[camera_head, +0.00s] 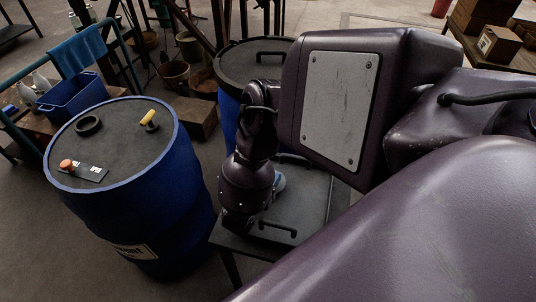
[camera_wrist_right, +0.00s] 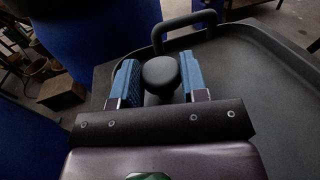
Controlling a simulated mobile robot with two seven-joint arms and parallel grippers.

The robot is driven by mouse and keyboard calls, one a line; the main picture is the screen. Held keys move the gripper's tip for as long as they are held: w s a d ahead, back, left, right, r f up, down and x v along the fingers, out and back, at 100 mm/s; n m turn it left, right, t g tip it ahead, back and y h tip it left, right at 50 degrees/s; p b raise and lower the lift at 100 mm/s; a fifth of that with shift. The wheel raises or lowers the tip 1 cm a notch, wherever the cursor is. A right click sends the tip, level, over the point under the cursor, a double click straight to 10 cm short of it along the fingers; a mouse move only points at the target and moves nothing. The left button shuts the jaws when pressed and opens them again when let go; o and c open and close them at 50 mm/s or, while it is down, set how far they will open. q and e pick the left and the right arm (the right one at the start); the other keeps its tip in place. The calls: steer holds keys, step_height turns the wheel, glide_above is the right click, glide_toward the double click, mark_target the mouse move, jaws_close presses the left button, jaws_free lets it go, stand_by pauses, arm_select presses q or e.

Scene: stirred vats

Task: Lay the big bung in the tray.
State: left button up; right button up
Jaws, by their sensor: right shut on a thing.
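The big bung (camera_wrist_right: 160,74), black with a round top, sits between the blue pads of my right gripper (camera_wrist_right: 158,80), which is shut on it. In the head view my right arm reaches down over the dark tray (camera_head: 318,208), and one blue pad shows at its wrist; the bung is hidden there. The tray (camera_wrist_right: 262,72) has raised edges and bar handles. I cannot tell whether the bung touches the tray floor. My left gripper is not in view.
A blue drum (camera_head: 130,200) stands left of the tray, with a black ring (camera_head: 88,124), a yellow-handled piece (camera_head: 149,119) and an orange knob (camera_head: 67,164) on its lid. Another blue drum (camera_head: 245,62) stands behind. A blue bin (camera_head: 75,98) is at far left.

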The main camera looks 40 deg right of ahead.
steer(key=shift+f, duration=0.1)
steer(key=o, duration=0.9)
steer(key=v, duration=0.7)
steer(key=shift+s+a, duration=0.1)
steer(key=shift+a, duration=0.15)
